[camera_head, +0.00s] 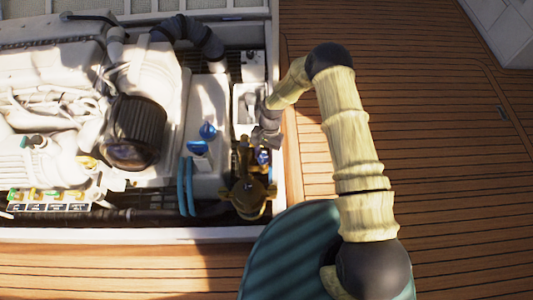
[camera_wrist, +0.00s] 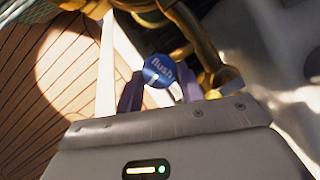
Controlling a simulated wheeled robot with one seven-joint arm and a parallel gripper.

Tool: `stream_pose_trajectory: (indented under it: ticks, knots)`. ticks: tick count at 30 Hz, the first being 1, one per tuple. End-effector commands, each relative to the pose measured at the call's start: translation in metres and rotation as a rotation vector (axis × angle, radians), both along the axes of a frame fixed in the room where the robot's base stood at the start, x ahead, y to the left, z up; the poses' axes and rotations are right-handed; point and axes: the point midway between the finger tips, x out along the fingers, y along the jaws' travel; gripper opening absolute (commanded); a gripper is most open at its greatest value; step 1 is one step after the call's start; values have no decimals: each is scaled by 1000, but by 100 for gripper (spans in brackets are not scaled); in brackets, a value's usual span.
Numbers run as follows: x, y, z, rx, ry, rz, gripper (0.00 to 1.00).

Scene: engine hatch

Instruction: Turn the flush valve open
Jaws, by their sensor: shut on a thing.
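The flush valve (camera_wrist: 159,70) shows in the wrist view as a round blue knob marked "flush". My gripper (camera_wrist: 158,88) is shut on it, with one dark finger on each side of the knob. In the head view the blue knob (camera_head: 263,157) sits beside brass fittings, low at the right side of the hatch, and my gripper (camera_head: 262,146) reaches down to it. The fingertips are partly hidden there. The knob's turn angle is hard to judge.
A brass strainer body (camera_head: 248,199) stands just below the valve, and yellow-brown pipework (camera_wrist: 185,25) curves close to my fingers. A blue-capped white tank (camera_head: 208,130) and a black cylinder (camera_head: 137,130) lie left. The wooden deck (camera_head: 440,130) at right is clear.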

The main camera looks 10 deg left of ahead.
Motion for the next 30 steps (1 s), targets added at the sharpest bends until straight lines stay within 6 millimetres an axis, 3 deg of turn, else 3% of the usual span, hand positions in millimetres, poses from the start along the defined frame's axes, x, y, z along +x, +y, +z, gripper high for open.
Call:
stream_pose_trajectory:
  ticks: [12, 30]
  knots:
    - [-7, 1, -2, 1, 20, 172, 15]
    - [-11, 2, -2, 0, 28, 179, 15]
